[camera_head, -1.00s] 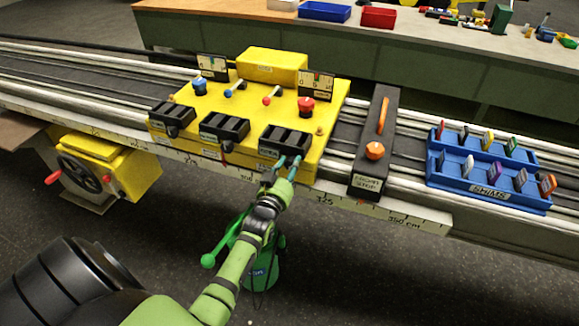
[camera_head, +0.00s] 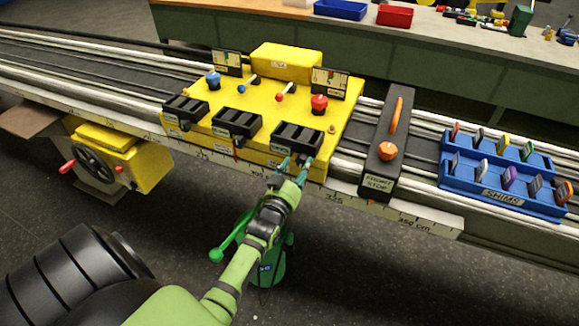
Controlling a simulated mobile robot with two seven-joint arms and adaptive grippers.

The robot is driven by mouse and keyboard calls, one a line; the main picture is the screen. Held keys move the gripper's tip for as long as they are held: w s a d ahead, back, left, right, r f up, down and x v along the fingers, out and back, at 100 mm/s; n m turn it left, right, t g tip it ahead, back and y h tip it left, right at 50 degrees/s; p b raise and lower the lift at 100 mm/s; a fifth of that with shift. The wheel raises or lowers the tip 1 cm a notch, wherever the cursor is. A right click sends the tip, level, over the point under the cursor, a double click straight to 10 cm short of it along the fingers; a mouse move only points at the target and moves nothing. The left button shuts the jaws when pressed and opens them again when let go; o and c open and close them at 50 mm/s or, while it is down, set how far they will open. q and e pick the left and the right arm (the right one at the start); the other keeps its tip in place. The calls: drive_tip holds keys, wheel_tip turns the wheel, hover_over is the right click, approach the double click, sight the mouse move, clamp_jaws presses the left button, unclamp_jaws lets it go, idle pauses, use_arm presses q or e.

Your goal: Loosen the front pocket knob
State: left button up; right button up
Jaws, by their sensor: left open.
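A yellow carriage (camera_head: 225,92) sits on the rails and carries a row of black slotted pockets along its near edge. My left gripper (camera_head: 295,163) is open at the near face of the rightmost pocket (camera_head: 296,134), with its teal fingertips apart. The small pocket labels are too small to read. A knob at that pocket is not clearly visible; the fingers cover that spot, and I cannot tell whether they touch it. Small dark knobs show at the middle pocket (camera_head: 234,124) and left pocket (camera_head: 185,108). My right gripper is out of view.
A black front stop (camera_head: 376,186) with an orange knob (camera_head: 387,151) stands right of the carriage. Beyond it is a blue shims tray (camera_head: 500,197) with coloured shims. A yellow handwheel box (camera_head: 150,167) hangs at left. A green object (camera_head: 268,268) is below my arm.

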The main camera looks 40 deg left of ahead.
use_arm(q)
drive_tip(key=v, duration=1)
drive_tip(key=shift+w, duration=0.1)
